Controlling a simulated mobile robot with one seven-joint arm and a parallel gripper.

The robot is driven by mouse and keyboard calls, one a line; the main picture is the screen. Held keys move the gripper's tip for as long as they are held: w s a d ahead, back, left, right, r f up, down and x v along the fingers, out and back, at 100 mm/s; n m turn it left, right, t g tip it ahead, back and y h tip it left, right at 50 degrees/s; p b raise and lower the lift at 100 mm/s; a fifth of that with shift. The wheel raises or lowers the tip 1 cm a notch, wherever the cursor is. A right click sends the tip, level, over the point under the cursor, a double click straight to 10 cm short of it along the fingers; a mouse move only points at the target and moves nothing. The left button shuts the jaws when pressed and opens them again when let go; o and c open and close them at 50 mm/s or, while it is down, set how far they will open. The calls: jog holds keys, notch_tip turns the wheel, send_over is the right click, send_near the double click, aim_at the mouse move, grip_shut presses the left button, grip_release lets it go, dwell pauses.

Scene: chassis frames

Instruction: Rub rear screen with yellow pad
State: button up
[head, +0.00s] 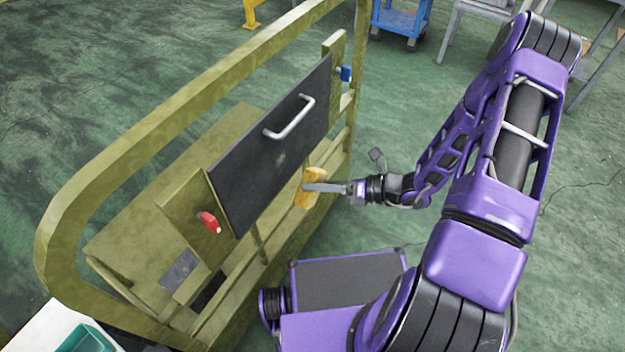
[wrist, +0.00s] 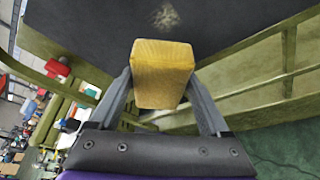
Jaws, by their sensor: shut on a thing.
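The rear screen (head: 270,150) is a dark flat panel with a silver handle (head: 290,118), mounted on an olive-yellow frame. A pale smudge shows on it below the handle; the smudge also appears at the top of the wrist view, on the dark panel (wrist: 110,25). My gripper (head: 308,187) is shut on the yellow pad (head: 313,180), near the panel's lower right edge. In the wrist view, the yellow pad (wrist: 163,72) sits between both fingers of my gripper (wrist: 165,88), its far end toward the panel. I cannot tell whether the pad touches the panel.
A red knob (head: 209,222) is at the panel's lower left and a blue one (head: 345,73) at its upper right. The frame's curved rail (head: 180,100) runs behind the panel. A white table with a green tray (head: 85,341) stands at lower left. Green floor is open beyond.

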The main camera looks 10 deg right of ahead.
jog(key=shift+s+d, duration=0.2)
jog(key=shift+w+a, duration=0.1)
dwell(0.4)
jog(key=w+a+r, duration=0.1)
jog(key=w+a, duration=0.3)
jog(key=a, duration=0.1)
jog(key=shift+a+r, duration=0.15)
jog(key=shift+r, duration=0.25)
jog(key=shift+w, duration=0.1)
jog(key=shift+w+a, duration=0.65)
jog(key=shift+a, duration=0.15)
dwell(0.7)
jog(key=shift+w+d, duration=1.35)
jog(key=shift+w, duration=0.15)
jog(key=shift+w+a, duration=0.1)
jog(key=shift+a, duration=0.05)
